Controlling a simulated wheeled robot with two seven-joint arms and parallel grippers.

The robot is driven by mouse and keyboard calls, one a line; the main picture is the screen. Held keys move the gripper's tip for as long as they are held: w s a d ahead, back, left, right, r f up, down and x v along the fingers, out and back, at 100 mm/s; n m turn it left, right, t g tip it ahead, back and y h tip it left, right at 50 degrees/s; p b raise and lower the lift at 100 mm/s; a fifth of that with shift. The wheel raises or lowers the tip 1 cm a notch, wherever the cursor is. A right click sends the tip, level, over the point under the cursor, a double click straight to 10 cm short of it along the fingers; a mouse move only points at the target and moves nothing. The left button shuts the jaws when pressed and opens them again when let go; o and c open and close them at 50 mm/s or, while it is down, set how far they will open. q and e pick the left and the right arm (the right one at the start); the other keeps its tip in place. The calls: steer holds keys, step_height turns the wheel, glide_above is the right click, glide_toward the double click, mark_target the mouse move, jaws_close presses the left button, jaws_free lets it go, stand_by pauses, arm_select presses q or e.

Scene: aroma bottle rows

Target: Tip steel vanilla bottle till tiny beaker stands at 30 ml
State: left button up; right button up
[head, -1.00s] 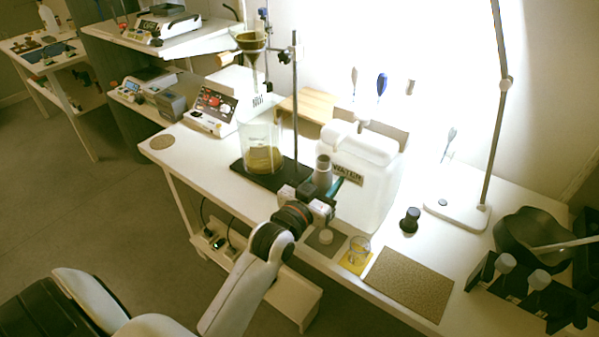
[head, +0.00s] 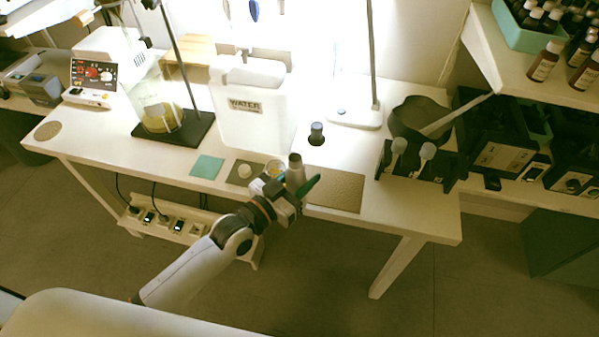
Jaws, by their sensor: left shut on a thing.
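My left gripper (head: 288,191) is shut on the grey steel bottle (head: 295,172), which looks roughly upright over the front part of the bench. The tiny glass beaker (head: 275,167) stands just behind and left of the bottle. Its lower part is hidden by my gripper, so its liquid level cannot be read. A dark green piece shows at the right of the bottle; I cannot tell whether it is part of the gripper. My right gripper is not in view.
The water container (head: 255,115) and a small black-topped bottle (head: 316,133) stand behind. A brown mat (head: 338,192) lies bare to the right.

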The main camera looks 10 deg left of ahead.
arm_select(q)
steer(key=shift+w+a+f+n+b, duration=0.15)
steer(key=shift+f+n+b, duration=0.3)
steer(key=shift+n, duration=0.35)
steer(key=shift+w+a+f+n+g, duration=0.1)
steer(key=shift+n+g, duration=0.1)
steer(key=shift+n, duration=0.3)
steer(key=shift+w+a+f+n+g, duration=0.1)
steer(key=shift+n+g, duration=0.1)
steer(key=shift+n, duration=0.3)
steer(key=shift+w+a+f+n, duration=0.15)
steer(key=shift+w+f+n, duration=0.05)
steer(key=shift+n, duration=0.6)
steer(key=shift+w+a+f+n+g, duration=0.2)
steer(key=shift+n+g, duration=0.2)
steer(key=shift+n, duration=0.2)
steer(key=shift+s+d+f+n+g, duration=0.15)
steer(key=shift+f+n+g, duration=0.2)
steer(key=shift+n, duration=0.45)
steer(key=shift+s+d+f+n+g, duration=0.25)
steer(key=shift+f+n, duration=0.1)
steer(key=shift+n, duration=0.15)
steer(key=shift+s+d+f+n+p, duration=0.1)
steer(key=shift+f+n+p, duration=0.3)
steer(key=shift+n, duration=0.3)
